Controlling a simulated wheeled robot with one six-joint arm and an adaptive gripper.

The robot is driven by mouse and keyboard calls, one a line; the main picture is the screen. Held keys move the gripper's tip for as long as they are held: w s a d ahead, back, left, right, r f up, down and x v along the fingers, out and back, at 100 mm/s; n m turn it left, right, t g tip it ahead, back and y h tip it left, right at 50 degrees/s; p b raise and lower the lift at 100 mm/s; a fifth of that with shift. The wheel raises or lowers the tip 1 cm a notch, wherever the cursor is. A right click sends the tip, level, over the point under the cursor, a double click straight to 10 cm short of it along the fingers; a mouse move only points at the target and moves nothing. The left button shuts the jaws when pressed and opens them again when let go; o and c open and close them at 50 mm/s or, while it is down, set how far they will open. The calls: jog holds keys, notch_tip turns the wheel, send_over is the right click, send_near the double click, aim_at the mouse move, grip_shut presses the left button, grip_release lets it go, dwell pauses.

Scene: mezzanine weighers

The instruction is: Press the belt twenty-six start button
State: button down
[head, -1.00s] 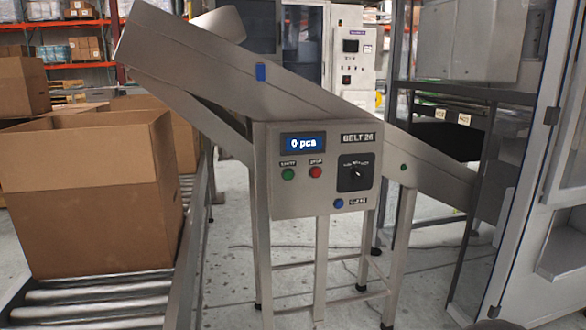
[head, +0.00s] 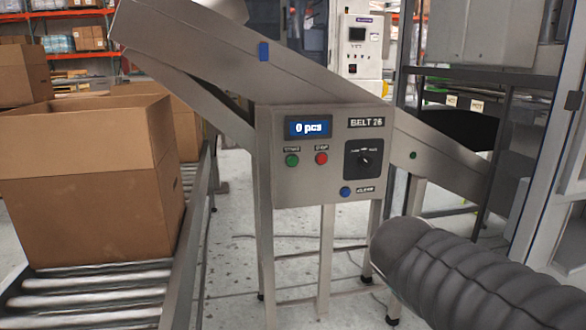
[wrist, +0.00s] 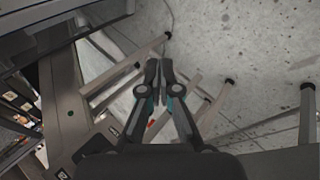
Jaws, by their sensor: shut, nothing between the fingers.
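The belt 26 control box (head: 326,190) faces me in the head view, on a steel stand under the sloping conveyor. Its green start button (head: 292,160) is at the left, beside the red stop button (head: 321,158). The display (head: 308,128) above them reads "0 pcs". A black rotary knob (head: 364,160) and a blue button (head: 345,191) are to the right. My gripper (wrist: 159,66) is shut and empty in the wrist view, over the stand's legs and the floor. The gripper itself is not in the head view; the start button is not discernible in the wrist view.
An open cardboard box (head: 85,190) stands on a roller conveyor (head: 95,300) at the left. The sloping steel belt frame (head: 215,55) rises to the upper left above the box. A glazed cabinet and frame close off the right side. Speckled floor is open around the stand's legs.

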aim_at(293, 166)
jog(key=w+a+r+n+t+h+b, duration=0.1)
jog(key=w+a+r+n+t+h, duration=0.2)
jog(key=w, duration=0.4)
jog(key=w+a+r+n+t+h+b, duration=0.1)
jog(key=w+a+r+n+t, duration=0.15)
jog(key=w+a+n, duration=0.4)
jog(key=w+a+r+n+t, duration=0.2)
jog(key=w+a+r+t, duration=0.1)
jog(key=a, duration=0.3)
jog(key=w+a+r+n+t+b, duration=0.1)
jog(key=w+a+r+n+t, duration=0.2)
jog(key=w+a, duration=0.2)
jog(key=shift+w+a+r+n+b, duration=0.2)
jog(key=shift+w+a+n+b, duration=0.15)
jog(key=shift+a, duration=0.55)
jog(key=shift+w+t, duration=0.1)
jog(key=shift+t, duration=0.15)
jog(key=shift+w+a+p, duration=0.4)
jog(key=shift+w+p, duration=0.2)
jog(key=shift+w, duration=0.8)
jog(key=shift+w+a+p, duration=0.4)
jog(key=shift+w+p, duration=0.15)
jog(key=shift+w, duration=0.8)
jog(key=shift+w+a+p, duration=0.4)
jog(key=shift+w+p, duration=0.2)
jog(key=shift+w, duration=0.8)
jog(key=shift+w, duration=0.15)
jog(key=shift+w+a, duration=0.1)
jog(key=shift+w, duration=0.2)
